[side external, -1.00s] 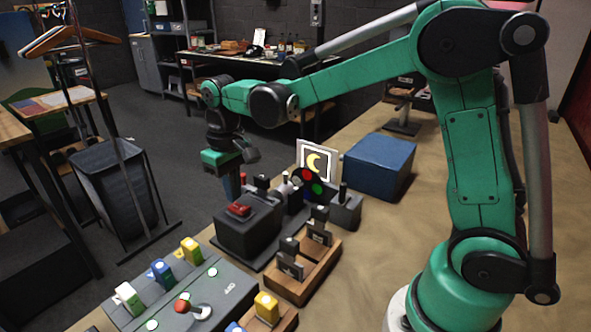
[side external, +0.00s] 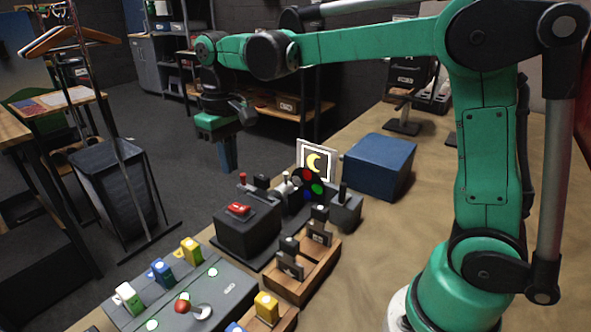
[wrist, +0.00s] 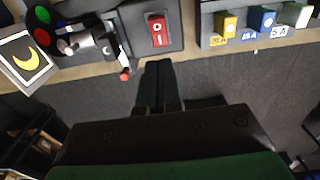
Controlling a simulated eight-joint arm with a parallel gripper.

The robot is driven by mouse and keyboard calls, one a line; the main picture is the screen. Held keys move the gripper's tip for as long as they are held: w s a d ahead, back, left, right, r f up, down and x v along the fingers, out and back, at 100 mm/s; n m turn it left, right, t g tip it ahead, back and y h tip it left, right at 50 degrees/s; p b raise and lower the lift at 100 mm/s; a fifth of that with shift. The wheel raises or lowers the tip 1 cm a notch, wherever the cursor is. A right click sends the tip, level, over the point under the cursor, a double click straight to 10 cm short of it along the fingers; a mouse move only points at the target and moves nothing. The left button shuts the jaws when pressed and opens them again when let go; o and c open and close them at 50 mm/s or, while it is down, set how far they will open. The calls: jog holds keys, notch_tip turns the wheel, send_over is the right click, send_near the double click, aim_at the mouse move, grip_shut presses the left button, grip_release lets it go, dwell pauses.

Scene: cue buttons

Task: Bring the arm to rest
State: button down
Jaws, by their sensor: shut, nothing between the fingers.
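My gripper (side external: 226,160) hangs in the air, fingers pointing down, to the left of the picture card and behind the dark box with the red button in the side external view. Its two blue-grey fingers are together with nothing between them. In the wrist view my gripper (wrist: 158,66) also shows shut, its fingertips over the bench edge near the red-button box. It appears apart from everything around it.
The bench (side external: 385,235) holds a dark box with a red button (side external: 238,210), a moon card (side external: 316,161), a blue box (side external: 379,166), wooden trays (side external: 305,268) and a grey panel with coloured blocks (side external: 215,292). A clothes rack (side external: 110,130) stands left, off the bench.

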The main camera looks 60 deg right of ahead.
jog(key=s+d+f+t, duration=0.1)
jog(key=s+f+t, duration=0.1)
jog(key=s+t, duration=0.5)
jog(key=s, duration=0.3)
jog(key=shift+s+f, duration=0.15)
jog(key=shift+f, duration=0.15)
